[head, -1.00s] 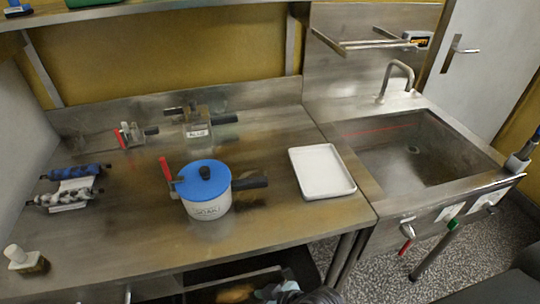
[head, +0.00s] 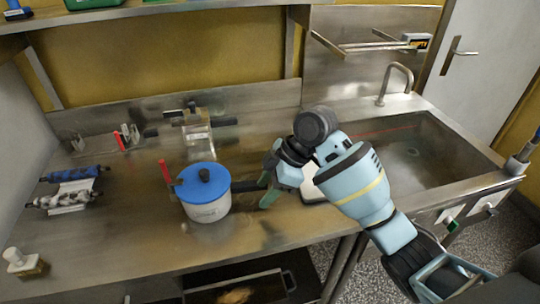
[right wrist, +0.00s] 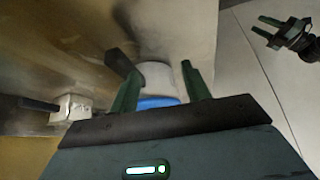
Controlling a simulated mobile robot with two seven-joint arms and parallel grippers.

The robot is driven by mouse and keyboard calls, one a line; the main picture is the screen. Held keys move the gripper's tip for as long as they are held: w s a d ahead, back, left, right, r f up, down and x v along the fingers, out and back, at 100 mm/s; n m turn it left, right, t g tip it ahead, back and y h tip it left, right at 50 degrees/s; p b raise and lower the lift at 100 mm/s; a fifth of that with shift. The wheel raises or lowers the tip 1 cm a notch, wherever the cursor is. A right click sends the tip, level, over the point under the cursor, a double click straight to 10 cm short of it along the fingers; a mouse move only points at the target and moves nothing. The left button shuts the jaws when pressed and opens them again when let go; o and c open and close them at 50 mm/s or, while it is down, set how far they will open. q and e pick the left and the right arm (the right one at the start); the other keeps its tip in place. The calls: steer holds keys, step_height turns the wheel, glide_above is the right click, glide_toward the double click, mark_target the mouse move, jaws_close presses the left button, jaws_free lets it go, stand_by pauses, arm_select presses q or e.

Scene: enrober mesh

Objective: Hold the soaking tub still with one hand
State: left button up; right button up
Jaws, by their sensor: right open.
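The soaking tub (head: 207,211) is a white pot with a label, a blue lid (head: 203,182) with a black knob, and a black side handle. It stands upright on the steel counter in the head view. My right gripper (head: 266,182) is open just right of the tub, at the end of the handle. In the right wrist view the tub (right wrist: 157,77) shows beyond and between the open fingers; the handle (right wrist: 120,62) is near the left finger. I cannot tell whether they touch. My left gripper (right wrist: 259,26) shows there at upper right, fingers apart and empty.
A red upright handle (head: 165,172) is at the tub's left. Blue and grey rollers (head: 75,173) lie at left. A white tray (head: 312,190) is mostly hidden by my right arm, beside the sink (head: 415,150).

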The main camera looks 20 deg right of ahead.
mark_target(253, 190)
steer(key=w+d+r+h, duration=0.1)
steer(key=w+d+r, duration=0.1)
steer(key=w+r, duration=0.2)
steer(key=shift+w+n+g, duration=0.3)
steer(key=shift+w+n, duration=0.1)
steer(key=shift+w, duration=0.5)
steer(key=shift+d, duration=0.1)
steer(key=x, duration=1.2)
steer(key=shift+d, duration=0.15)
jaws_close()
